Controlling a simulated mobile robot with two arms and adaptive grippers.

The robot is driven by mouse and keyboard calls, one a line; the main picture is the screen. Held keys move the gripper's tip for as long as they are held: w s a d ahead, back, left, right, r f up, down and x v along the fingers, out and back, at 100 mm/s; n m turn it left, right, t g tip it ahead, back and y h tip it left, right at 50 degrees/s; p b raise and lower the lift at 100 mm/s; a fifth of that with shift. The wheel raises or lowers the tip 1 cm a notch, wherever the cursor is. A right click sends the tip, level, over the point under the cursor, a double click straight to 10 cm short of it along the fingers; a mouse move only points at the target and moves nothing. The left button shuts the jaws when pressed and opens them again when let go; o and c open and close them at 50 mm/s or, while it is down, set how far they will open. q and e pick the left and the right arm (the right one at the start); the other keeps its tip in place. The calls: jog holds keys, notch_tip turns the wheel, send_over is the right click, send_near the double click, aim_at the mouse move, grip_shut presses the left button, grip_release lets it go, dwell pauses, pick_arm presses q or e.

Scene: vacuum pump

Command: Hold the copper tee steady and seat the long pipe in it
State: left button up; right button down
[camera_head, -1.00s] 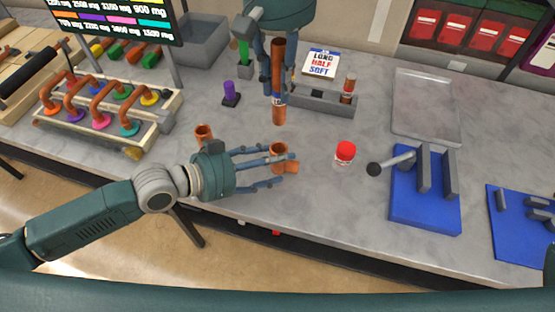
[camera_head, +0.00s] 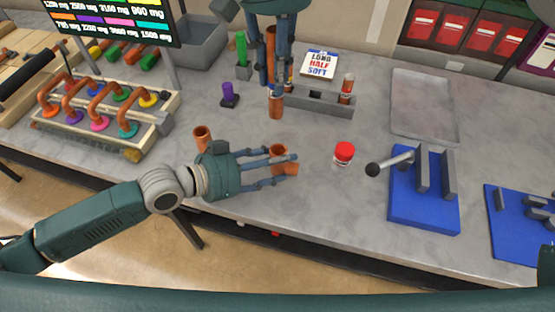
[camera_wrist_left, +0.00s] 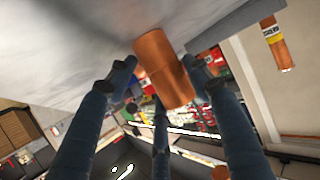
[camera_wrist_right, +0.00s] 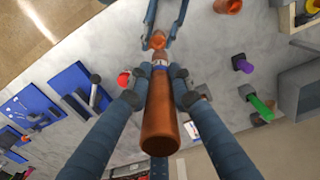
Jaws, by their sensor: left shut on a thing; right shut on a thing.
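The copper tee (camera_head: 281,152) is near the front of the grey worktop, with one opening facing up. My left gripper (camera_head: 280,168) has its fingers closed on the tee from the left. The tee also fills the middle of the left wrist view (camera_wrist_left: 165,68). My right gripper (camera_head: 274,84) is shut on the long copper pipe (camera_head: 275,107) and holds it nearly upright, behind the tee. The pipe's lower end is apart from the tee. The right wrist view shows the pipe (camera_wrist_right: 160,117) between the fingers and the tee (camera_wrist_right: 157,40) beyond its far end.
Another copper fitting (camera_head: 202,137) stands left of the tee, near my left wrist. A red-capped jar (camera_head: 344,153) is to the right, before a blue fixture (camera_head: 425,205) with a lever. A grey holder (camera_head: 320,101) and a label card (camera_head: 320,64) lie behind.

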pick_arm(q)
jog(key=shift+c, duration=0.2)
jog(key=shift+r, duration=0.1)
pick_arm(e)
notch_tip(320, 180, down, 16)
jog(key=m, duration=0.3)
jog(key=shift+d+r, duration=0.25)
jog(key=c, duration=2)
grip_release()
jog(key=shift+f, duration=0.1)
jog(key=o, duration=0.4)
jog(key=shift+o, duration=0.2)
